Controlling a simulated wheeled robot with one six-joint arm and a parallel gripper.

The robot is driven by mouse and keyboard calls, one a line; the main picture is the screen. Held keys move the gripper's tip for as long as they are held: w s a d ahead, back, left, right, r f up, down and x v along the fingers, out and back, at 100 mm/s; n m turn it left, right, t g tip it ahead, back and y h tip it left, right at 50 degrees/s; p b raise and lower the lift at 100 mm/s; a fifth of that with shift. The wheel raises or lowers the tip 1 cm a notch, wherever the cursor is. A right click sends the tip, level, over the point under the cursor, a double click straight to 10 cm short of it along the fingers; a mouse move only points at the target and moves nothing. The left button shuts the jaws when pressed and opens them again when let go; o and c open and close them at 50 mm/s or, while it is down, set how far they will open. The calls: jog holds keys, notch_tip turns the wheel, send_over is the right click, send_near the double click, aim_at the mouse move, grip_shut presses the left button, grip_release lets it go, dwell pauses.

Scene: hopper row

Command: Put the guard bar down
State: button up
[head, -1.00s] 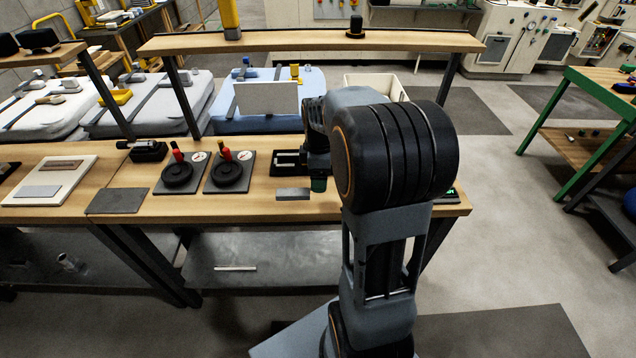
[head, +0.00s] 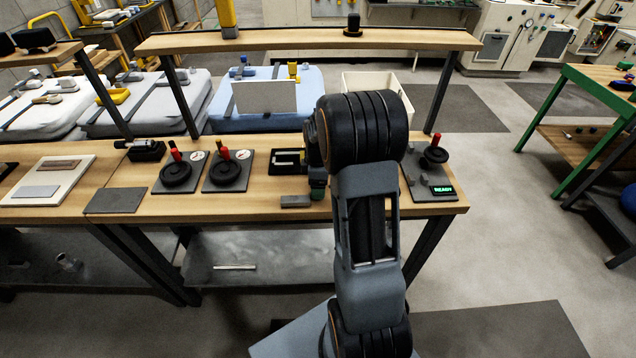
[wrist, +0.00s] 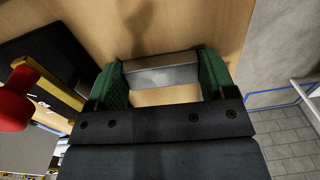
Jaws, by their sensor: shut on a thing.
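The guard bar (head: 295,201) is a short grey metal bar near the front edge of the wooden bench (head: 255,203). In the wrist view the bar (wrist: 160,73) spans between the green finger pads of my gripper (wrist: 165,85), which is shut on it. In the head view my gripper (head: 317,189) is low over the bench, at the bar's right end, and my arm hides part of it. The bar is at or just above the bench top; I cannot tell whether it touches.
A black tray (head: 277,166) lies behind the bar. Two plates with black handwheels (head: 227,173) stand to the left. A panel with a lit READY sign (head: 443,190) is to the right. Bare wood surrounds the bar at the front.

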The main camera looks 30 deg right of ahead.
jog(key=shift+f, duration=0.25)
jog(key=o, duration=1.2)
jog(key=shift+r, duration=0.1)
